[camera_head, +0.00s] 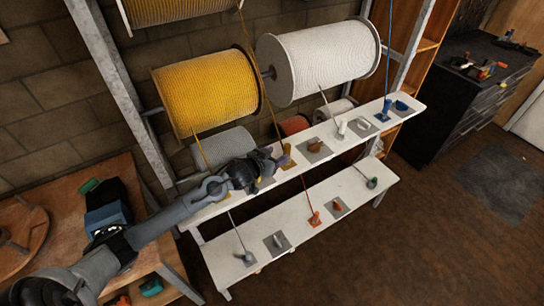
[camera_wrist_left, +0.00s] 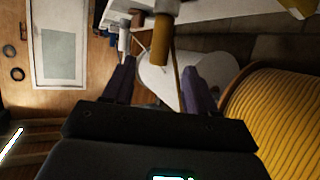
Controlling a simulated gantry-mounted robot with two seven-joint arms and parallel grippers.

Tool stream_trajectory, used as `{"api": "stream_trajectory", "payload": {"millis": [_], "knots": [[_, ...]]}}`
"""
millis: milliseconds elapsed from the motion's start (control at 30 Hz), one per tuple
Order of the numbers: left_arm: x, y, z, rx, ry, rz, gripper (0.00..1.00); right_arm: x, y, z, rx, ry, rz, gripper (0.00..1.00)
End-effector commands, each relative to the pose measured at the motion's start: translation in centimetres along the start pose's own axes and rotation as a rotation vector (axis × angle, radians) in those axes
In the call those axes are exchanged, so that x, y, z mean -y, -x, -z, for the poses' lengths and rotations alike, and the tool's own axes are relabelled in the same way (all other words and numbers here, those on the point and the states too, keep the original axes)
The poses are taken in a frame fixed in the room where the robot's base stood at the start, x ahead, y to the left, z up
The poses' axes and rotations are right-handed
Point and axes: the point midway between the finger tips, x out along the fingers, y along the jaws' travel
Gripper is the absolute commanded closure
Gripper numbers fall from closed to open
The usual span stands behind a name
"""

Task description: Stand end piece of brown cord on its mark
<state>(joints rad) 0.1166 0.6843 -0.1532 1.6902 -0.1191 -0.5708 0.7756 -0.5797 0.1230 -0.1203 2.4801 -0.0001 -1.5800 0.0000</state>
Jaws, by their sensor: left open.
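The brown cord (camera_head: 276,108) hangs from a reel at the top and runs down to the upper white shelf. It meets an ochre-brown end piece (camera_head: 286,151) beside an ochre patch (camera_head: 288,164), which looks like its mark. Whether the piece stands on the patch is unclear. My left gripper (camera_head: 273,163) is just left of the piece, over the shelf. In the left wrist view the ochre cylinder (camera_wrist_left: 161,42) lies between and beyond the open fingers (camera_wrist_left: 158,85); contact cannot be told. My right gripper is not in view.
A yellow reel (camera_head: 207,92) and a white reel (camera_head: 318,62) hang behind the shelf. A dark brown piece (camera_head: 314,146), a white piece (camera_head: 342,127) and blue pieces (camera_head: 385,108) sit to the right. A lower shelf (camera_head: 285,222) holds more pieces.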

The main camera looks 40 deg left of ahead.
Motion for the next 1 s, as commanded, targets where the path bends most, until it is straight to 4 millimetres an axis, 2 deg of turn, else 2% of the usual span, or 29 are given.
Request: {"api": "stream_trajectory", "payload": {"millis": [100,267,367,467,567,667,700,800,900,1000], "knots": [[0.0,1.2,0.0,0.0,-0.001,-0.001,0.43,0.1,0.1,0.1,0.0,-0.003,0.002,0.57],[-0.2,2.0,-0.2,0.005,-0.001,-0.001,0.43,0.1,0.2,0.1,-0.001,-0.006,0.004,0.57],[-1.4,2.8,-1.7,0.035,-0.01,-0.001,0.43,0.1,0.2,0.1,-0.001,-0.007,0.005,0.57],[-4.0,4.6,-5.0,0.111,-0.035,-0.001,0.43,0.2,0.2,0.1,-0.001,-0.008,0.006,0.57],[-7.5,8.2,-9.6,0.236,-0.076,-0.005,0.43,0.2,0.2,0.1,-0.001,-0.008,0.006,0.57],[-10.9,13.3,-13.9,0.39,-0.121,-0.019,0.43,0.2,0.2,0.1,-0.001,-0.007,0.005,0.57],[-12.0,15.6,-15.3,0.453,-0.138,-0.03,0.43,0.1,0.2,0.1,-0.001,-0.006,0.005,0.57],[-14.1,21.2,-18.1,0.606,-0.173,-0.065,0.43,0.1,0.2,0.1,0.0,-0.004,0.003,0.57],[-15.3,25.9,-19.6,0.728,-0.198,-0.105,0.43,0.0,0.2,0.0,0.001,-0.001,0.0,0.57],[-15.9,29.1,-20.3,0.809,-0.214,-0.138,0.43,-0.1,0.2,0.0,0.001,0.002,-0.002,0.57]]}}
